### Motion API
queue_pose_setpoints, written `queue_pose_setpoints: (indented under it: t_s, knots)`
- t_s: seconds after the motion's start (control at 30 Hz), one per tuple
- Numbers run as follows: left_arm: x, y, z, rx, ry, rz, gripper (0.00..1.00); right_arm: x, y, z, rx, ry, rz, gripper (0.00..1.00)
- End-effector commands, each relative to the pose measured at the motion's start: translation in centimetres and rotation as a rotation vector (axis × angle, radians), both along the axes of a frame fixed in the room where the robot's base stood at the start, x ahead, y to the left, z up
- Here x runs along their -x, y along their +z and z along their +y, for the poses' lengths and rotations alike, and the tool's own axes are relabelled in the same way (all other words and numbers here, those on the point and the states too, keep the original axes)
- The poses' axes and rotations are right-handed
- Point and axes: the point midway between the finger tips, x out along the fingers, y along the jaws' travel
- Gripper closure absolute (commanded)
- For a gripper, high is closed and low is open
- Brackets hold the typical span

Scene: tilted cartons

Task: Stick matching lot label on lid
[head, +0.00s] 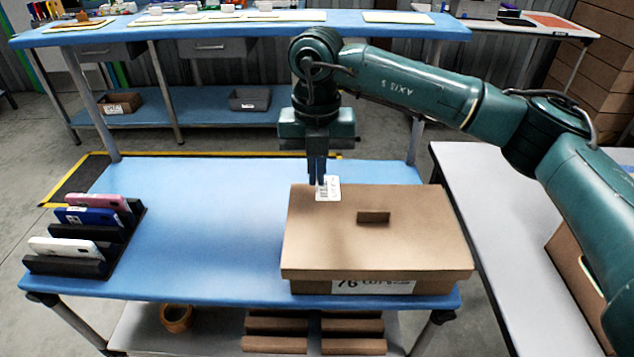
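A brown carton with a flat lid (420,225) stands at the right of the blue table. The lid has a small raised cardboard tab (374,217) near its middle. A white printed label (362,287) on the carton's front is partly hidden by the lid's overhang; it seems to begin with "76". My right gripper (317,183) points down over the lid's back left corner. Its fingers are close together on a small white label (331,187) with dark print, too small to read. I cannot tell whether this label touches the lid. My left gripper is not in view.
A black slotted rack (68,266) at the table's left holds pink (97,200), blue (88,216) and white (66,247) flat items. The blue table (210,225) is clear between rack and carton. A grey table (510,215) stands at right.

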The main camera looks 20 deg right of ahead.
Motion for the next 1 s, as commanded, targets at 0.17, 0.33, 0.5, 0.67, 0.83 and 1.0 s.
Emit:
queue_pose_setpoints:
  t_s: [0.17,0.33,0.5,0.67,0.83,1.0]
  knots:
    - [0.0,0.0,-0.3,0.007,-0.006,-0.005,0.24,-0.2,-1.4,-0.2,0.003,-0.044,-0.001,1.00]
    - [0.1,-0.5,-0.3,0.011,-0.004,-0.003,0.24,-0.1,-2.2,-0.2,0.003,-0.043,0.000,1.00]
    - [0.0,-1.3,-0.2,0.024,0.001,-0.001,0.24,-0.1,-3.6,-0.2,0.004,-0.041,0.001,1.00]
    - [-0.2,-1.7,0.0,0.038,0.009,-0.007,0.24,-0.1,-5.3,-0.2,0.005,-0.040,0.001,1.00]
    - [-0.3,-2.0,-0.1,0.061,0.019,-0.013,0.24,-0.1,-6.8,-0.2,0.003,-0.040,0.000,1.00]
    - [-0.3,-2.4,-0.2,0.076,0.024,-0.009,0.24,-0.1,-7.6,-0.2,0.003,-0.040,0.000,1.00]
